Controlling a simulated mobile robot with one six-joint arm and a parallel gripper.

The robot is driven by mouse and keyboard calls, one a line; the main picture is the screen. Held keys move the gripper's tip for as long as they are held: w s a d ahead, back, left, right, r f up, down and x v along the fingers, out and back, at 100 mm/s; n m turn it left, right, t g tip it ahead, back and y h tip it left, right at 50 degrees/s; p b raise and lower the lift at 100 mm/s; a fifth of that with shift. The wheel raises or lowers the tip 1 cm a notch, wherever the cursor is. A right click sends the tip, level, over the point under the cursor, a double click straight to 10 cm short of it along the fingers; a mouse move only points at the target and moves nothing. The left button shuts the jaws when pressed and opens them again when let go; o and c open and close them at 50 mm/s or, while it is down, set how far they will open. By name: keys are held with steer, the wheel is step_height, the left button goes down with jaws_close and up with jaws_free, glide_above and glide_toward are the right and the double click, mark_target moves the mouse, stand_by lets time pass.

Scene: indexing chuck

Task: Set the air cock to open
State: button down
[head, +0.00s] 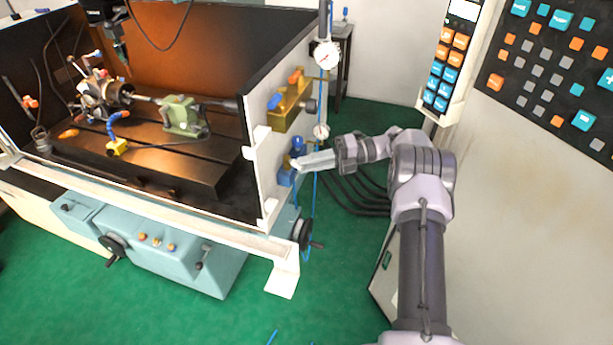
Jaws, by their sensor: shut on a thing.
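A blue valve that looks like the air cock (286,178) is mounted low on the outer side of the machine's white end panel. A blue knob-like part (298,143) shows just above the gripper. My gripper (300,162) reaches in from the right, and its pale fingers are shut at the blue valve, seemingly on its handle. The fingers hide the handle, so I cannot tell which way it points.
Black cables lie on the green floor behind my arm. A control panel (450,55) stands right.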

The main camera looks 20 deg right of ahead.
steer(key=b, duration=0.1)
steer(key=n+g+b, duration=0.1)
steer(key=g+b, duration=0.1)
steer(key=b, duration=0.1)
steer(key=shift+w+d+f+n, duration=0.2)
steer(key=shift+w+f+n, duration=0.05)
steer(key=shift+w+n, duration=0.1)
steer(key=shift+r+g, duration=0.15)
steer(key=shift+g, duration=0.15)
steer(key=c, duration=1.6)
jaws_free()
